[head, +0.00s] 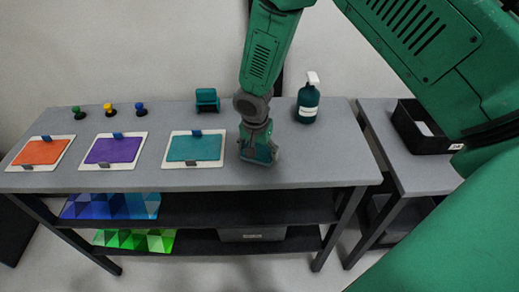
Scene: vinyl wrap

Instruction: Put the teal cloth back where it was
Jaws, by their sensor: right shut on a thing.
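My right gripper (258,147) is low over the right half of the grey table, to the right of the teal panel. It is shut on a teal thing (262,156), which looks like the teal cloth; its fingers hide much of it. The cloth is at or just above the tabletop; I cannot tell if it touches. A teal holder (207,99) stands at the table's back edge, left of my right arm. My left gripper is not in view.
White-framed panels in orange (40,152), purple (113,150) and teal (196,148) lie on the table (325,170). A spray bottle (308,103) stands behind right. Small knobs (109,109) stand back left. A black bin (420,130) sits on the right-hand table.

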